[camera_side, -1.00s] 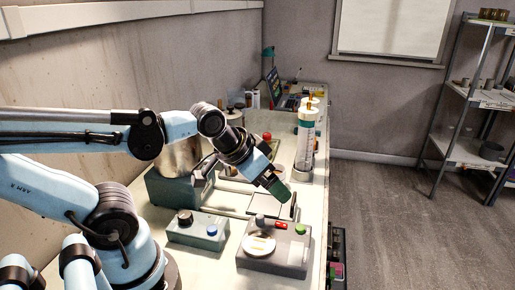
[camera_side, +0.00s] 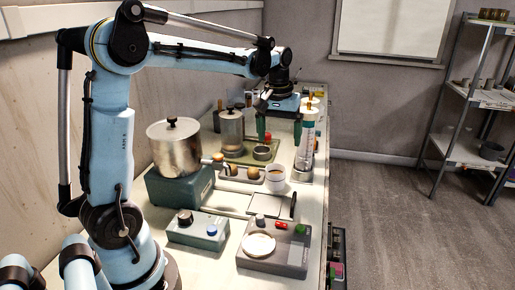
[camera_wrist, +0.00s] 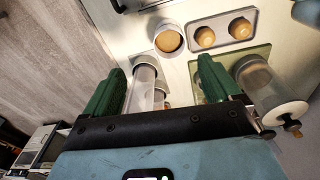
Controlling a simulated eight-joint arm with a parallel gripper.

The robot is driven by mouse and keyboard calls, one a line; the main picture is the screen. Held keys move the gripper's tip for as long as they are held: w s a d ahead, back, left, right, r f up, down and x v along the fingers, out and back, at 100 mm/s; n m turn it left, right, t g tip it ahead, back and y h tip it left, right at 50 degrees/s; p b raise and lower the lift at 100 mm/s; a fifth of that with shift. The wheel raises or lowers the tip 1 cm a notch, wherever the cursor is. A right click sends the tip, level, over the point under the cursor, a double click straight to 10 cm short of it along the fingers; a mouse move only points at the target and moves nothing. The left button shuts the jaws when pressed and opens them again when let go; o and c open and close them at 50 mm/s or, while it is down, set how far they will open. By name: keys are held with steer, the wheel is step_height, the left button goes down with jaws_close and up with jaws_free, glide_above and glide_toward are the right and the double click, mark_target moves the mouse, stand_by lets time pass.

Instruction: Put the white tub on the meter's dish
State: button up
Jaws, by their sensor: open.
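The white tub (camera_side: 275,180), round with brown contents, stands upright on the bench right of a tray; it also shows at the top of the wrist view (camera_wrist: 168,40). The meter (camera_side: 285,258) is a grey box at the front of the bench. Its pale round dish (camera_side: 259,244) is on top and looks empty. My gripper (camera_side: 280,140) is open, its green fingers pointing down, above and behind the tub. In the wrist view, the fingertips (camera_wrist: 160,66) are apart with nothing gripped between them, and the tub lies beyond them.
A tray with brown round pieces (camera_side: 240,173) is left of the tub. A clear cylinder (camera_side: 306,140) stands close to my gripper's right. A metal pot (camera_side: 175,150) sits on a green base at left. A flat pale plate (camera_side: 265,205) lies between tub and meter.

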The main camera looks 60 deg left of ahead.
mark_target(276, 171)
steer(key=shift+n+g, duration=0.4)
steer(key=shift+n, duration=0.2)
steer(key=f, duration=0.4)
steer(key=a+f, duration=0.1)
steer(key=f, duration=0.4)
steer(key=w+a+f, duration=0.1)
steer(key=f, duration=0.3)
steer(key=shift+a+f, duration=0.15)
steer(key=shift+f, duration=0.1)
